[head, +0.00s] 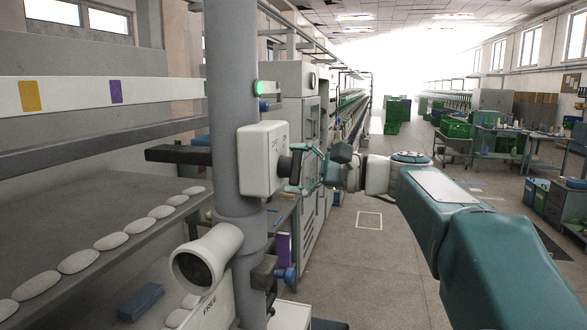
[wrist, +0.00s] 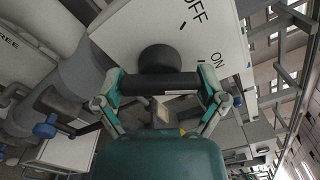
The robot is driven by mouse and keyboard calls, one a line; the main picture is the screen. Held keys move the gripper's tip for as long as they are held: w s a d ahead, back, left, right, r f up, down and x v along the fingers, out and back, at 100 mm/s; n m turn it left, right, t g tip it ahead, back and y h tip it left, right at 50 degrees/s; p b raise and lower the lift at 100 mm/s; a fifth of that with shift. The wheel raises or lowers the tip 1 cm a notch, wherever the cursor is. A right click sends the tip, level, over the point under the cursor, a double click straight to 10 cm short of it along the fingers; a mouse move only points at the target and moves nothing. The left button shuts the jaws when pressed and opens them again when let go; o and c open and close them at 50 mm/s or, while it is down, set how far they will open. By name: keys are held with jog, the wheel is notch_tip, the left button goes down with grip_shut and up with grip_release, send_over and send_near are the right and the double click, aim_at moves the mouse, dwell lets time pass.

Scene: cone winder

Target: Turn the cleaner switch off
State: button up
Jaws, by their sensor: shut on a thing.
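The cleaner switch is a pale box (head: 262,160) on a thick grey column, with a dark round knob (head: 284,164) on its right side. In the wrist view the knob (wrist: 160,58) carries a dark bar (wrist: 160,84), and the box face (wrist: 130,35) bears the words OFF and ON. My gripper (head: 300,168) is at the knob, and its teal fingers (wrist: 161,88) close on the two ends of the bar. The bar lies crosswise between the fingers. I cannot tell which word the knob points to.
The grey column (head: 233,100) carries a green lamp (head: 260,87) above the box and a pale round nozzle (head: 205,257) below. A blue knob (head: 289,275) sticks out low on the column.

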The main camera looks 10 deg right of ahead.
jog(key=n, duration=0.6)
jog(key=shift+f+n, duration=0.15)
jog(key=shift+n, duration=0.15)
jog(key=n, duration=0.5)
jog(key=shift+f, duration=0.1)
jog(key=shift+n, duration=0.3)
jog(key=o, duration=0.8)
jog(key=v, duration=1.1)
jog(key=shift+s+d, duration=0.25)
jog(key=shift+d, duration=0.1)
